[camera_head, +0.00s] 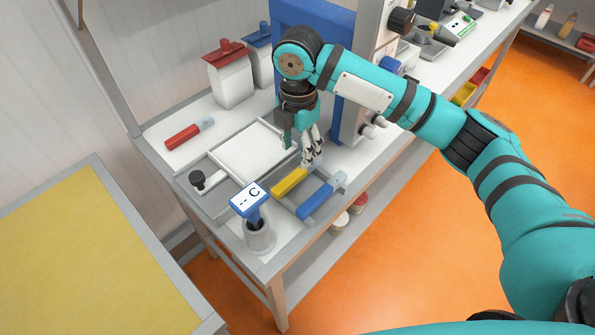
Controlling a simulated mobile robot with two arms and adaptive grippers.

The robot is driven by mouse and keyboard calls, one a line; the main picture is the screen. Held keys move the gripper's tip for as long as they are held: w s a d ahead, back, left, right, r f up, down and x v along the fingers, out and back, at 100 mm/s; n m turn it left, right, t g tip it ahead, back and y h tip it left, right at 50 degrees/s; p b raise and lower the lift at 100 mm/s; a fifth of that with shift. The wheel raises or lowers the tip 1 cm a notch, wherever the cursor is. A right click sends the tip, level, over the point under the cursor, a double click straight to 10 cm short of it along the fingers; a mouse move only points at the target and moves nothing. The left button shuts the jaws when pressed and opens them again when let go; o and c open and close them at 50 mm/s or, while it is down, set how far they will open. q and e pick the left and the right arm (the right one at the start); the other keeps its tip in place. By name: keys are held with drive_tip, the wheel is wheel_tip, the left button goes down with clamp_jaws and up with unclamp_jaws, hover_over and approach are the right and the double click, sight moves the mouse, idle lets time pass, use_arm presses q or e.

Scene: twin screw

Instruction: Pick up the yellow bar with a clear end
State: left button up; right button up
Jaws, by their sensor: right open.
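The yellow bar (289,181) lies slanted in a grey tray (317,173) near the front of the white bench. Its far end is close to my right gripper's fingers, so its clear end is hard to make out. My right gripper (301,155) points down just above and behind that far end, with its fingers apart and nothing visible between them. I cannot tell whether a finger touches the bar. My left gripper is not in view.
A blue bar (315,202) lies beside the yellow one. A small display (250,197) stands in front on a grey cup (260,237). A white square plate (252,151), a red bar (182,137) and a red-topped canister (231,82) are behind. A blue frame (335,120) rises at right.

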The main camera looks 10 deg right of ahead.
sight(298, 172)
wheel_tip(298, 172, down, 3)
drive_tip(key=shift+f+p, duration=0.1)
drive_tip(key=shift+p, duration=0.2)
wheel_tip(298, 172, down, 4)
drive_tip(key=shift+s+r+p, duration=0.15)
drive_tip(key=shift+r+p, duration=0.05)
drive_tip(key=shift+p, duration=0.4)
drive_tip(key=shift+f, duration=0.45)
drive_tip(key=c, duration=0.6)
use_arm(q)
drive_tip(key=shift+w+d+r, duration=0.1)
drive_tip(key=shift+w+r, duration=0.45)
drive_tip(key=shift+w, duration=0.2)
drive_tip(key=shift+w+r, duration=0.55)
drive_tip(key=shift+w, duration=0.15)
use_arm(e)
clamp_jaws()
